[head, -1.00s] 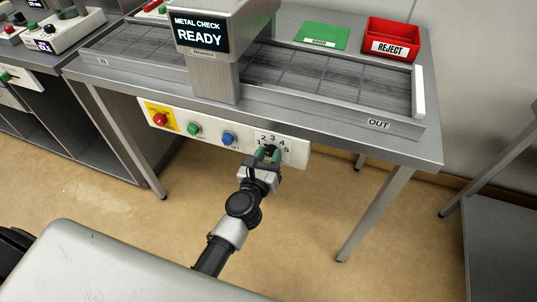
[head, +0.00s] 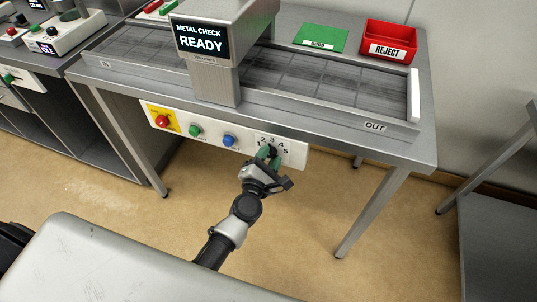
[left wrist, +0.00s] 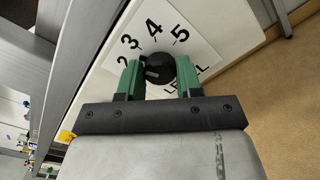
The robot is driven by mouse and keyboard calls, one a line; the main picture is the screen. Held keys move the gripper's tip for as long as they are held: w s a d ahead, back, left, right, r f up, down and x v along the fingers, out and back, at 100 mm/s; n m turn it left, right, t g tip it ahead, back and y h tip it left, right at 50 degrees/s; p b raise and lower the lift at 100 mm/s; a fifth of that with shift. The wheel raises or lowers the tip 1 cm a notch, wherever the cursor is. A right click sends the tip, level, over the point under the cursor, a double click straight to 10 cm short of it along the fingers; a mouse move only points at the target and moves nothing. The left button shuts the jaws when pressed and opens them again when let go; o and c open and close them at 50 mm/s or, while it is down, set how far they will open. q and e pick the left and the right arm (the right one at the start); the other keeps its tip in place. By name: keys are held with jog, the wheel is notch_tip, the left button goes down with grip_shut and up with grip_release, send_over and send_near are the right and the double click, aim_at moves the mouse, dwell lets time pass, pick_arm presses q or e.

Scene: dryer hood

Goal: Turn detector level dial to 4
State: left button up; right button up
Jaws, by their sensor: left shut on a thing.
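The detector level dial (left wrist: 158,68) is a black knob on a white plate with printed numbers, and 2, 3, 4 and 5 are readable in the left wrist view. A pale mark shows on the knob's left side there; I cannot tell for certain which number it points to. My left gripper (left wrist: 160,78) has its two green fingers on either side of the knob, shut on it. In the head view the left gripper (head: 268,156) reaches up to the plate from below and hides most of the dial. My right gripper is not in view.
On the same front panel are a red button (head: 162,121) on yellow, a green button (head: 195,131) and a blue button (head: 229,141). Above, the metal detector's screen (head: 202,41) reads METAL CHECK READY. A red REJECT bin (head: 389,41) and green mat (head: 320,38) lie behind the conveyor.

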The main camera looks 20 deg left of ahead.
pick_arm(q)
jog(key=m+p, duration=0.2)
jog(key=m, duration=0.4)
jog(key=m+p, duration=0.2)
jog(key=m, duration=0.3)
jog(key=shift+f+m, duration=0.1)
jog(key=shift+m, duration=0.3)
dwell(0.3)
jog(key=o, duration=0.9)
jog(key=s, duration=1.1)
jog(key=shift+a+b, duration=0.15)
jog(key=shift+b, duration=0.15)
jog(key=shift+w, duration=0.1)
